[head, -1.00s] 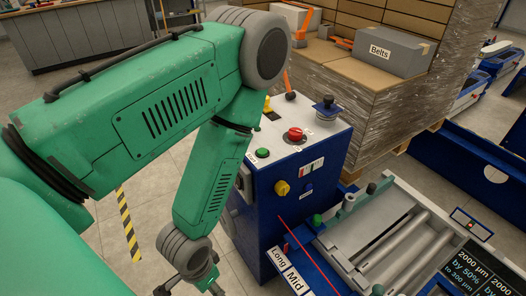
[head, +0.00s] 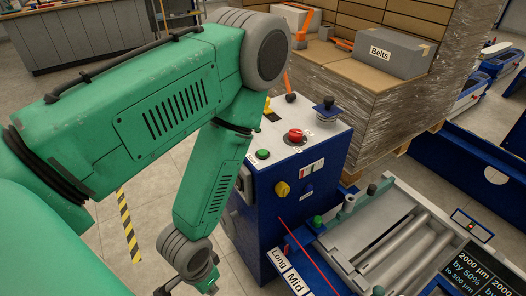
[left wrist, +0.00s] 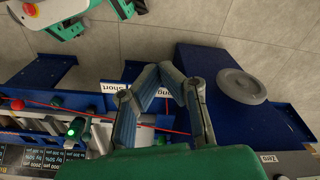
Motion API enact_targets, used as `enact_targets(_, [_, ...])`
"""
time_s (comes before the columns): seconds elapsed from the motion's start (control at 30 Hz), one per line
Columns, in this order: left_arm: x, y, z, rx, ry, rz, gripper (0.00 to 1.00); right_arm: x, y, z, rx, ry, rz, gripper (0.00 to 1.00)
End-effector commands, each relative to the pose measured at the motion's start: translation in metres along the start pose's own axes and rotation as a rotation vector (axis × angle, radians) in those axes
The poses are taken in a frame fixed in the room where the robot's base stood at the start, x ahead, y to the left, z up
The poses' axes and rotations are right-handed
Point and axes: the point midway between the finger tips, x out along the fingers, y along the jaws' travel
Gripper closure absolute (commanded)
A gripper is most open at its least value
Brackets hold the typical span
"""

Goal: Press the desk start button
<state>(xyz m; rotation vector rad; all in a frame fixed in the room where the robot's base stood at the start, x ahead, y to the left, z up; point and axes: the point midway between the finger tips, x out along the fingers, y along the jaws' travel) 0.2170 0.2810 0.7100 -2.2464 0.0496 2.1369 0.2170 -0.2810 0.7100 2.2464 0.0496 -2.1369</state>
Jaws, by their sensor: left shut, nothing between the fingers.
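In the head view a blue control desk (head: 300,190) with a pale top stands right of my left arm. A round green button (head: 262,154) sits near the front left of its top, with a red mushroom button (head: 296,135) behind it to the right. A yellow knob (head: 282,188) is on its front. My left wrist is at the bottom, left of and below the desk top, apart from the green button; its fingertips are cut off there. In the left wrist view my left gripper (left wrist: 168,72) is shut and empty. My right gripper is out of view.
Right of the desk is a machine with grey rollers (head: 403,240) and a green knob (head: 317,220). Behind stands a wrapped pallet with a Belts box (head: 393,52). The left wrist view shows a blue housing with a grey disc (left wrist: 241,86) near the fingers.

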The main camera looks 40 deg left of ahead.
Motion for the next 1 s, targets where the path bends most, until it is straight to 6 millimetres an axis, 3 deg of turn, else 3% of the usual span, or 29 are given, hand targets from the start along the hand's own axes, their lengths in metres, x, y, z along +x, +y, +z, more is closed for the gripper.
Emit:
enact_targets(0.83, [-0.002,0.000,-0.001,-0.005,0.007,0.002,1.00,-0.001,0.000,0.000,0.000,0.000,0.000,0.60])
enact_targets(1.0, [-0.016,0.003,-0.034,-0.068,0.067,0.036,1.00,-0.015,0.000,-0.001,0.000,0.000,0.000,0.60])
